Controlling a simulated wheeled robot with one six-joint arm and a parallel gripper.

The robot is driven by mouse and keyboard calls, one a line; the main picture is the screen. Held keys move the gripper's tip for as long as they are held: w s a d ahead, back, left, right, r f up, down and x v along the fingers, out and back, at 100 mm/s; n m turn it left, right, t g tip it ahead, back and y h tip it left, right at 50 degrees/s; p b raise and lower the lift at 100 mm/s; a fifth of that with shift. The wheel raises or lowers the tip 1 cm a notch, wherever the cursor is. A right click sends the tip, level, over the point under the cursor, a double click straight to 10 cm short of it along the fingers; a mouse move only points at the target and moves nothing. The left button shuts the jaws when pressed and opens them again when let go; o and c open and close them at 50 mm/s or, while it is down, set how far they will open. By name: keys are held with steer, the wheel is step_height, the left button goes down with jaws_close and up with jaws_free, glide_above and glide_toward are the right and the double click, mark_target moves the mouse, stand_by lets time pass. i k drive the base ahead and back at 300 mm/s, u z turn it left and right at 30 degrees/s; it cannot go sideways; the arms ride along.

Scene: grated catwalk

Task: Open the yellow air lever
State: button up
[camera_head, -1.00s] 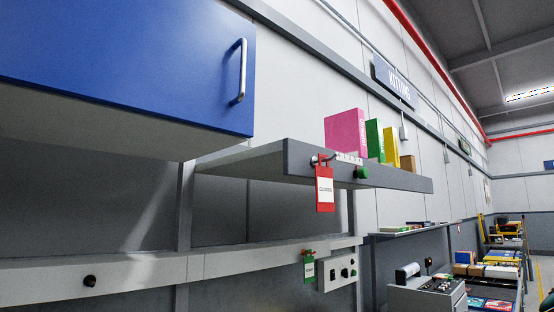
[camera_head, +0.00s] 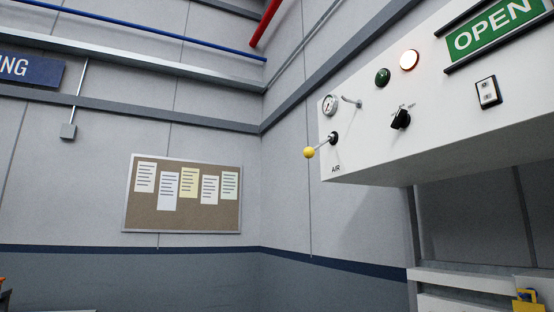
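The air lever (camera_head: 321,145) is on the lower left of a white wall panel (camera_head: 440,110), above the label "AIR". It has a yellow ball knob (camera_head: 309,153) on a short metal rod. The rod runs from a black pivot (camera_head: 333,138) down and to the left, so the knob sticks out past the panel's left edge. My gripper is not in view.
The panel also carries a gauge (camera_head: 329,104), a black selector knob (camera_head: 401,119), a dark green button (camera_head: 382,77), a lit lamp (camera_head: 409,60), a switch (camera_head: 488,92) and an "OPEN" sign (camera_head: 495,28). A cork board (camera_head: 180,222) hangs at left.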

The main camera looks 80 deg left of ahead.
mark_target(309, 152)
steer(key=u, duration=2.15)
steer(key=i, duration=1)
steer(key=z, duration=0.4)
